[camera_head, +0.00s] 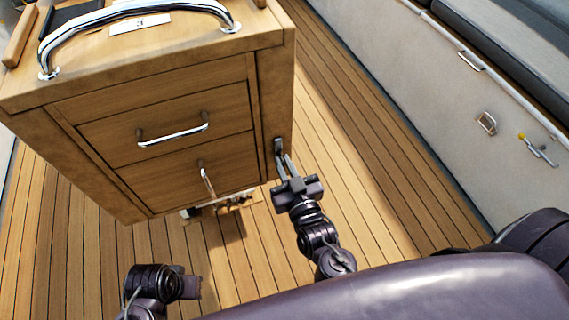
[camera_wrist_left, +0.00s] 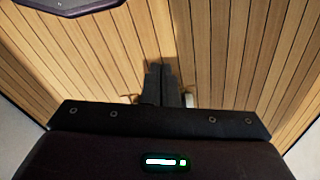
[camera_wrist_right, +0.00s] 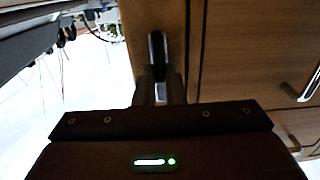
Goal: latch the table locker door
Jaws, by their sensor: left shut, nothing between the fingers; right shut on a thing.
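The wooden table locker (camera_head: 70,130) stands at the upper left of the head view. Its front has two panels that look flush with the frame: an upper one (camera_head: 110,130) and a lower one (camera_head: 150,185). A small metal latch (camera_wrist_right: 157,45) sits upright on the frame post beside the panels. My right gripper (camera_head: 282,160) is shut on the latch, its fingertips hiding part of it; the fingers also show in the right wrist view (camera_wrist_right: 160,88). My left gripper (camera_head: 196,287) is shut and empty, low over the floor; its fingers show in the left wrist view (camera_wrist_left: 165,85).
A chrome rail (camera_head: 130,18) arches over the table top. Metal pulls stick out from the upper panel (camera_head: 172,136) and lower panel (camera_head: 207,183). Plank floor (camera_head: 350,150) is clear to the right, up to a white side wall (camera_head: 440,100) with fittings.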

